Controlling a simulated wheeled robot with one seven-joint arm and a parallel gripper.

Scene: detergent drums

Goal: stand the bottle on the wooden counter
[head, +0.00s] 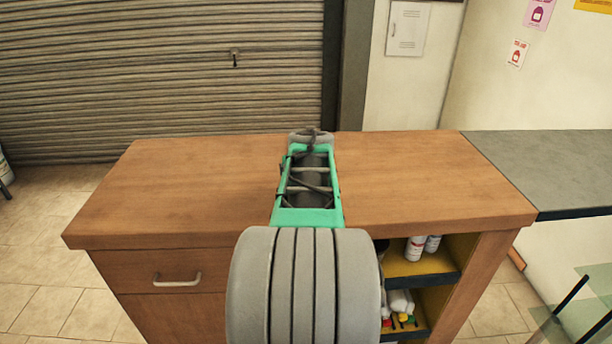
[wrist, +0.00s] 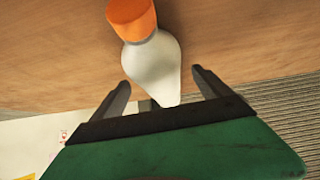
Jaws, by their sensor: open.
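The bottle (wrist: 153,66), white with an orange end (wrist: 131,18), shows in the wrist view against the wooden counter (wrist: 230,40). Its white part narrows towards my gripper, and its orange end points to the top of the picture. My gripper (wrist: 161,77) is open, with one finger on either side of the narrow white end; no contact shows. I cannot tell whether the bottle stands or is tilted. In the head view the wooden counter (head: 190,190) shows, with my arm reaching over its middle. The bottle and the fingertips are not visible there.
The counter top is bare on both sides of my arm. A grey counter (head: 550,165) adjoins on the right. Open shelves below hold white bottles (head: 415,248) and other containers. A drawer handle (head: 177,280) sticks out at the front left. A roller shutter (head: 160,75) stands behind.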

